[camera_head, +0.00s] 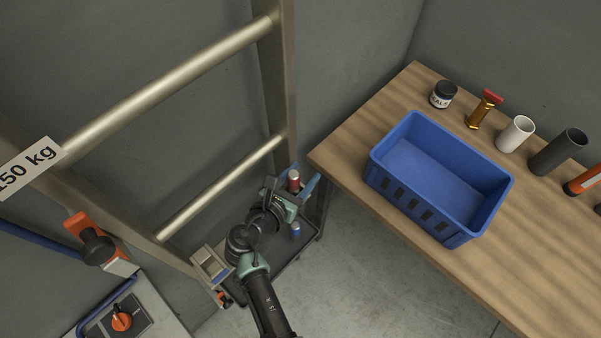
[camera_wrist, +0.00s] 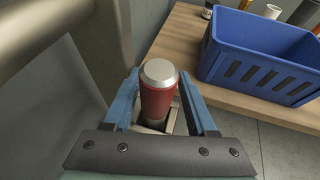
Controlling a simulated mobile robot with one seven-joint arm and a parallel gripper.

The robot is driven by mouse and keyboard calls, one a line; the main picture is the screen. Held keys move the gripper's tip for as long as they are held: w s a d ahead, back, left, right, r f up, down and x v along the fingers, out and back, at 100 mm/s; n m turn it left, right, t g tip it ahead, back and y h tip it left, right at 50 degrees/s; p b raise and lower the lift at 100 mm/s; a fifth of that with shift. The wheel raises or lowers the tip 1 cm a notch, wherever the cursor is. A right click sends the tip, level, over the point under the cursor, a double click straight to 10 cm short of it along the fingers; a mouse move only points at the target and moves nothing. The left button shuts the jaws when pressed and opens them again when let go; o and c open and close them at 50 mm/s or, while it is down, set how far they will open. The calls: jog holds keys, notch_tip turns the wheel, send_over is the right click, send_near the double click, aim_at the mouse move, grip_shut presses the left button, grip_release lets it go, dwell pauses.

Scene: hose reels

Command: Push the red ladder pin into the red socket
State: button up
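The red ladder pin (camera_head: 293,181) appears as a red cylinder with a silver top, low beside the foot of the metal ladder (camera_head: 280,100). In the wrist view the red pin (camera_wrist: 158,92) stands between the two blue fingers of my gripper (camera_wrist: 160,98). My gripper (camera_head: 292,188) reaches down around it in the head view. The fingers look apart, with narrow gaps beside the pin, so I see no clear grip. I cannot make out a red socket.
A wooden table (camera_head: 345,155) on the right holds a blue crate (camera_head: 440,185), a jar (camera_head: 443,94) and several tubes. A blue cylinder (camera_head: 295,231) stands on a dark low surface by my wrist. Ladder rails are close on the left. Open floor lies right of my arm.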

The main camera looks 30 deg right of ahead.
jog(key=shift+w+a+r, duration=0.1)
jog(key=shift+w+a, duration=0.1)
jog(key=shift+w, duration=0.05)
jog(key=shift+s+a+r, duration=0.15)
jog(key=shift+s+a, duration=0.1)
jog(key=shift+a, duration=0.2)
jog(key=b+v, duration=0.1)
jog(key=v, duration=1.1)
jog(key=shift+s+d, duration=0.25)
jog(key=shift+s, duration=0.05)
